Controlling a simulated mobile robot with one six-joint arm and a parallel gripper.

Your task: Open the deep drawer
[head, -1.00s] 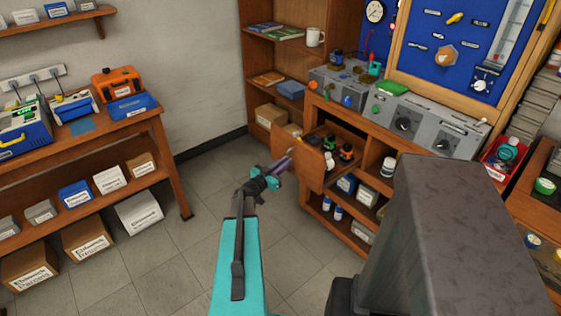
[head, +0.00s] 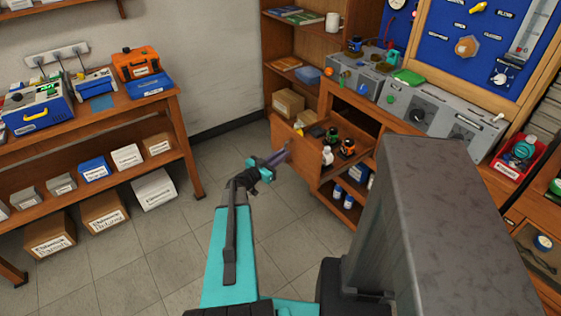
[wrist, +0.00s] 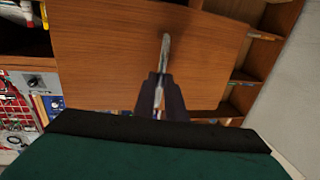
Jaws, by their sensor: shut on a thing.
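The deep drawer (head: 294,156) is a wooden drawer pulled well out of the workbench under the grey test units. Its front faces my gripper, and bottles and small boxes show inside it. My gripper (head: 284,154) is at the drawer front in the head view. In the wrist view, the wooden drawer front (wrist: 110,65) fills much of the picture. There my gripper (wrist: 162,84) is shut on the metal handle (wrist: 165,50), which stands out from the drawer front. The exact finger contact is partly hidden.
Dark and orange bottles (head: 347,149) stand in the drawer. Below it is an open shelf with white bottles (head: 338,192). A wooden table (head: 185,150) stands on the left. Grey tiled floor (head: 180,245) is free between the table and the workbench.

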